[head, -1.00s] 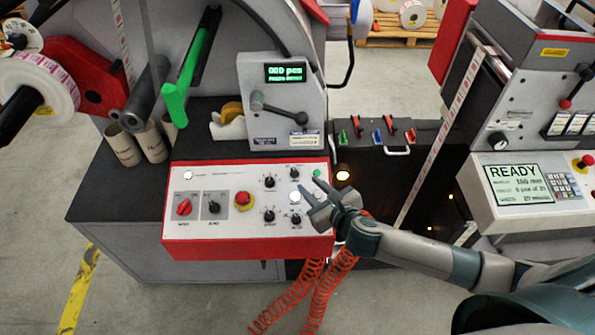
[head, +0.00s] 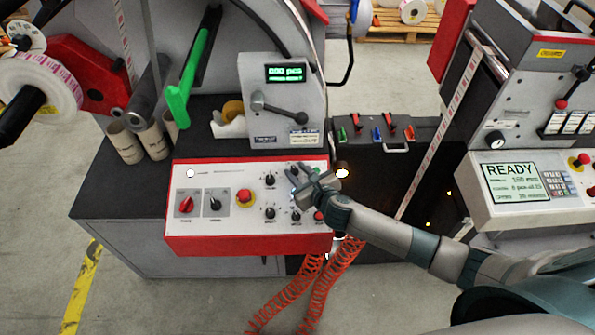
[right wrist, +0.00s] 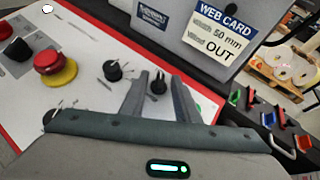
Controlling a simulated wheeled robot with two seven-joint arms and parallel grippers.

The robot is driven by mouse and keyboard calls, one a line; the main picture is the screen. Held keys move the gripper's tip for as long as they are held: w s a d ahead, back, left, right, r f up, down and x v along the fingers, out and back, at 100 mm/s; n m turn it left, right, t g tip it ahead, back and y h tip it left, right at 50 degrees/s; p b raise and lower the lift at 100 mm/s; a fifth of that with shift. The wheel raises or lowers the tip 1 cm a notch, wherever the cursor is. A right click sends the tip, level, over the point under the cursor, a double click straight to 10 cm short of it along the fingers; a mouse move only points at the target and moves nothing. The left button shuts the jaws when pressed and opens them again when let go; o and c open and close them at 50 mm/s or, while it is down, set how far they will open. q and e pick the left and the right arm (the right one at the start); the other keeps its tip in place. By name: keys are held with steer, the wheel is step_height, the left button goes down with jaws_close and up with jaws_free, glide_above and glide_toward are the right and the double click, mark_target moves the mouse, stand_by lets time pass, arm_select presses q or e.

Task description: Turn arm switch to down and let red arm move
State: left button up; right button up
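The control panel (head: 225,240), white with a red frame, carries several black knobs, a red rotary switch (head: 186,204) and a red stop button (head: 244,196). The labels are too small to tell which knob is the arm switch. My right gripper (head: 302,178) is over the panel's right part, fingers apart. In the right wrist view, a small black knob (right wrist: 158,84) shows in the gap between its fingertips (right wrist: 160,80); I cannot tell whether they touch it. A red arm (head: 92,75) stands at the upper left behind the label roll. My left gripper is not in view.
A grey box with a black lever (head: 280,108) and green display rises behind the panel. The green bar (head: 178,100) and cardboard cores (head: 125,143) stand to the left. Orange coiled hoses (head: 320,285) hang below. A second machine with a READY screen (head: 518,182) stands right.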

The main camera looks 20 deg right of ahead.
jaws_close()
